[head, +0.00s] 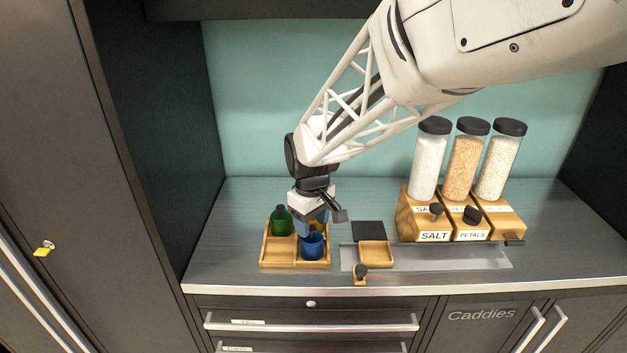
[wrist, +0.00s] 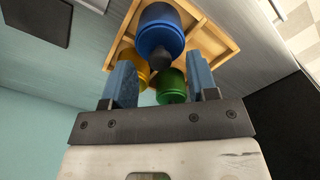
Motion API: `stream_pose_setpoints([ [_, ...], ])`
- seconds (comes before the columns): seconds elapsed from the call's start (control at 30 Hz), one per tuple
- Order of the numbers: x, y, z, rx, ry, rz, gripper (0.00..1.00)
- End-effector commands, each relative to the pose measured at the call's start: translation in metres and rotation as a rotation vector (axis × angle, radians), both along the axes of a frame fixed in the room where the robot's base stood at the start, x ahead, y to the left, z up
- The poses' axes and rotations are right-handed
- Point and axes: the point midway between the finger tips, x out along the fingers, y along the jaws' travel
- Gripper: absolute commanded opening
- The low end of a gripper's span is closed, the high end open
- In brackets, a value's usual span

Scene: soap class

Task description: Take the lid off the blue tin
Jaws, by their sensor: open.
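The blue tin (head: 312,247) stands upright in the front right part of a wooden caddy (head: 279,265). In the wrist view the blue tin (wrist: 160,24) shows a small dark knob (wrist: 160,57) at its top end; the lid appears to be on. My gripper (head: 312,222) is above the caddy, close over the blue tin, pointing down. In the wrist view my gripper (wrist: 162,78) has its blue fingers wide apart with nothing held. The knob lies roughly between the fingertips in that picture. I cannot tell the exact height gap.
A green container (head: 281,221) stands in the caddy's back left, and a yellow one (wrist: 132,61) is partly hidden behind my gripper. A small wooden tray (head: 375,264) and a knobbed wooden block (head: 360,280) sit to the right. Tall jars (head: 464,165) stand further right.

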Motion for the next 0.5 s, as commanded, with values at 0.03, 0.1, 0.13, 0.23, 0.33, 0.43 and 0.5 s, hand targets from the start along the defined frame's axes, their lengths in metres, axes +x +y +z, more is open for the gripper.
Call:
stream_pose_setpoints([
  [0.03,0.0,0.0,-0.006,-0.001,0.001,0.0,0.53],
  [0.1,0.0,0.0,-0.013,-0.001,0.001,0.0,0.53],
  [0.13,0.0,0.0,-0.015,0.0,0.0,0.0,0.53],
  [0.23,0.0,0.0,-0.02,0.001,-0.001,0.0,0.53],
  [0.33,0.0,0.0,-0.022,0.0,-0.001,0.0,0.53],
  [0.43,0.0,0.0,-0.022,0.001,-0.001,0.0,0.53],
  [0.5,0.0,0.0,-0.022,0.001,-0.001,0.0,0.53],
])
